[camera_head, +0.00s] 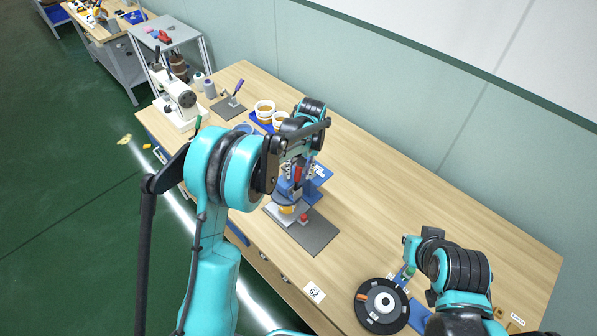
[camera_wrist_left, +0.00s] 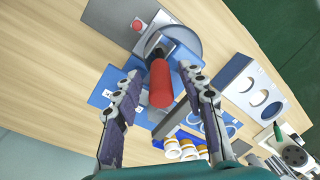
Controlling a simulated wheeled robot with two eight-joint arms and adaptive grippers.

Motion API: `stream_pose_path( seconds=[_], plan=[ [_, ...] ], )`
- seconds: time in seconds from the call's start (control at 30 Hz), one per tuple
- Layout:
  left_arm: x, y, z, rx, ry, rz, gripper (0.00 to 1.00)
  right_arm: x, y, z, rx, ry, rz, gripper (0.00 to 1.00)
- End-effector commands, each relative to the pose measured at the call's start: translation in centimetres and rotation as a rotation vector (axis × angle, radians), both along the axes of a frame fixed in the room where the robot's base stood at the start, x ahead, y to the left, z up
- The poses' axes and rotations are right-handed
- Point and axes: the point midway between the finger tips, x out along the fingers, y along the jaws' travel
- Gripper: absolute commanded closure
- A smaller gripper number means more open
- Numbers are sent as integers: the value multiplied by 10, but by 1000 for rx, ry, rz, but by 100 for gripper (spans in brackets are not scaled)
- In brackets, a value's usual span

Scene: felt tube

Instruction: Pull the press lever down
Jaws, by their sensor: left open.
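The press (camera_head: 288,209) is a blue and grey machine on a dark grey base plate (camera_head: 318,236) near the middle of the bench. Its lever has a red handle (camera_wrist_left: 160,84), which points toward the left wrist camera. My left gripper (camera_wrist_left: 158,73) is open, with one finger on each side of the red handle and visible gaps. In the head view my left gripper (camera_head: 297,163) is above the press and partly hides the lever. My right arm (camera_head: 458,272) is at the right end of the bench; its fingers are not clear.
A red button (camera_wrist_left: 137,25) is on the base plate. A blue block with round holes (camera_wrist_left: 250,85) and white-orange cups (camera_wrist_left: 180,151) are nearby. A black round dial (camera_head: 382,305) lies at the bench's right front. A sewing machine (camera_head: 181,101) stands at the far left. Bare wood lies right of the press.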

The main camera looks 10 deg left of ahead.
Motion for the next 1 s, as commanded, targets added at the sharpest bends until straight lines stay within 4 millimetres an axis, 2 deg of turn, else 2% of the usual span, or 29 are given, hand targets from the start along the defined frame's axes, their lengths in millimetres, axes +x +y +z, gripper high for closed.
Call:
stream_pose_path(
  seconds=[0.33,0.4,0.5,0.77,1.0],
  plan=[
    [0,1,-6,0,0,0,59,0,0,0,0,0,0,100],
    [0,1,-5,0,0,0,77,0,0,0,0,0,0,100],
    [0,1,-5,0,0,0,100,0,0,0,0,0,0,100],
    [-2,3,-6,-12,-17,0,100,0,0,-2,0,0,0,100],
    [-18,13,-8,-110,-164,3,100,0,0,-21,0,0,0,100]
  ],
)
